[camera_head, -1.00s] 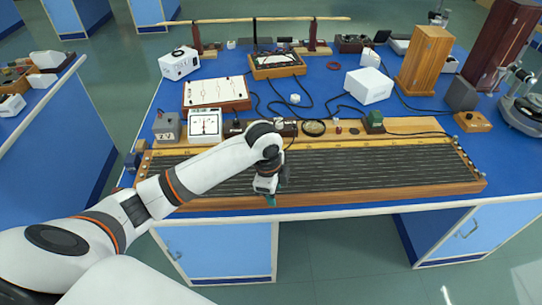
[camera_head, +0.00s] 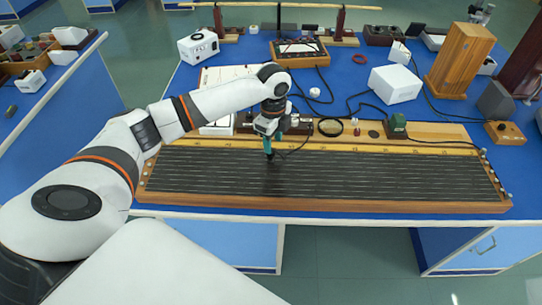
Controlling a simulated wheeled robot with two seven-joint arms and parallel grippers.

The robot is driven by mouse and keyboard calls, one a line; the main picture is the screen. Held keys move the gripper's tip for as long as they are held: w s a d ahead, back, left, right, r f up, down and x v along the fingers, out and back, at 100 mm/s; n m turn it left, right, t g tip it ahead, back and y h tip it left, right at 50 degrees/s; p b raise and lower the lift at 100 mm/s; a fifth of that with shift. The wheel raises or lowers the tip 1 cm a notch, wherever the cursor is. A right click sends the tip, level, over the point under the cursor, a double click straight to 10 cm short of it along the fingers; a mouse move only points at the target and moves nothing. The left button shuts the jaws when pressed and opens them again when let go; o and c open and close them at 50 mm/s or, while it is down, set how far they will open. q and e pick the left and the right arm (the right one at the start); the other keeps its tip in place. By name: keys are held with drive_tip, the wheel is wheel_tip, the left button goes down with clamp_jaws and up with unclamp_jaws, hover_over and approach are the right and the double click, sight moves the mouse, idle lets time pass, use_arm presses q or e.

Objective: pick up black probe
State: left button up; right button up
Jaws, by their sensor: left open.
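My left gripper (camera_head: 268,147) points down over the back edge of the long wooden wire board (camera_head: 330,202), with teal fingers, and is open. A small dark shape, which may be the black probe (camera_head: 270,158), shows right at the fingertips. It is too small to tell whether it is between the fingers or just below them. A thin black cable (camera_head: 297,148) curves beside the gripper on the right. My left arm hides part of the board's left back side. My right gripper is not in view.
A dark ring-shaped part (camera_head: 330,127) and a green-topped block (camera_head: 396,126) stand along the board's back. A white box (camera_head: 394,84) and a tall wooden box (camera_head: 459,60) stand farther back at the right. The board's wired surface is mostly clear.

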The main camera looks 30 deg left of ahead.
sight(271, 156)
use_arm(q)
drive_tip(key=f, duration=0.3)
drive_tip(key=f+p, duration=0.1)
drive_tip(key=f, duration=0.1)
drive_tip(key=shift+s+a+f, duration=0.1)
drive_tip(key=shift+s+a, duration=0.1)
drive_tip(key=shift+a, duration=0.1)
drive_tip(key=shift+c, duration=0.2)
clamp_jaws()
